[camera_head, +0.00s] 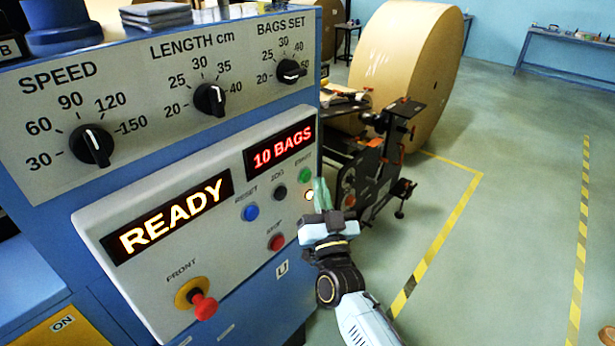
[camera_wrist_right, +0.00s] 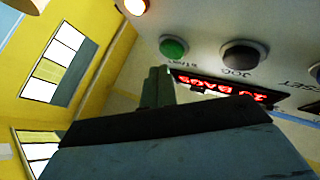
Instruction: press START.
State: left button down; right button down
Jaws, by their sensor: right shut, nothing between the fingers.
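The green START button (camera_head: 305,175) sits at the right edge of the sloped control panel, with its label partly hard to read. In the right wrist view the green button (camera_wrist_right: 173,47) shows beyond my fingertips, with "START" lettering beside it. My right gripper (camera_head: 322,193) is shut and empty, its fingers upright just below and right of the button. In the wrist view my right gripper (camera_wrist_right: 158,86) has its fingertips near the button; a gap seems to remain, though exact contact is hard to judge. My left gripper is out of view.
The panel holds a black JOG button (camera_head: 279,193), a blue RESET button (camera_head: 250,212), a red STOP button (camera_head: 276,241), a lit lamp (camera_head: 309,196) and a red emergency knob (camera_head: 204,306). Displays read READY (camera_head: 168,217) and 10 BAGS (camera_head: 282,146). A kraft roll (camera_head: 400,75) stands behind.

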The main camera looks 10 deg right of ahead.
dwell(0.7)
jog(key=shift+w+a, duration=0.25)
jog(key=shift+w, duration=0.1)
